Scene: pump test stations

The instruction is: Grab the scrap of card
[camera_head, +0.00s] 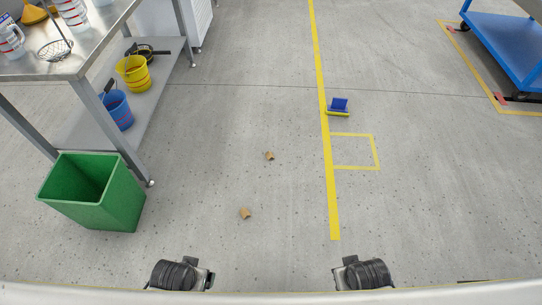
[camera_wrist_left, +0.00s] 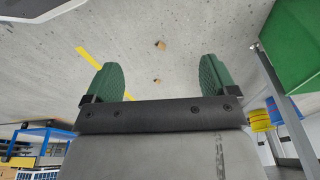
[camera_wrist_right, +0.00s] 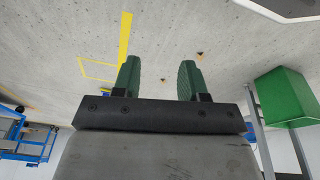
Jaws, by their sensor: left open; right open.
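Two small brown scraps of card lie on the grey floor in the head view: a nearer scrap (camera_head: 245,213) and a farther scrap (camera_head: 269,155). Both also show in the left wrist view, one scrap (camera_wrist_left: 160,44) above the other (camera_wrist_left: 157,81), and small in the right wrist view (camera_wrist_right: 199,54). My left gripper (camera_wrist_left: 160,78) has its green fingers spread, with nothing between them. My right gripper (camera_wrist_right: 160,80) is also open and empty. In the head view only the dark wrist parts of both arms show at the bottom edge, well short of the scraps.
A green bin (camera_head: 121,205) stands at the left beside a metal table (camera_head: 77,66); its lower shelf holds a blue bucket (camera_head: 118,110) and a yellow bucket (camera_head: 134,74). A blue-and-yellow item (camera_head: 338,106) sits on a yellow floor line (camera_head: 326,140). A blue cart (camera_head: 505,45) stands far right. Floor around the scraps is clear.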

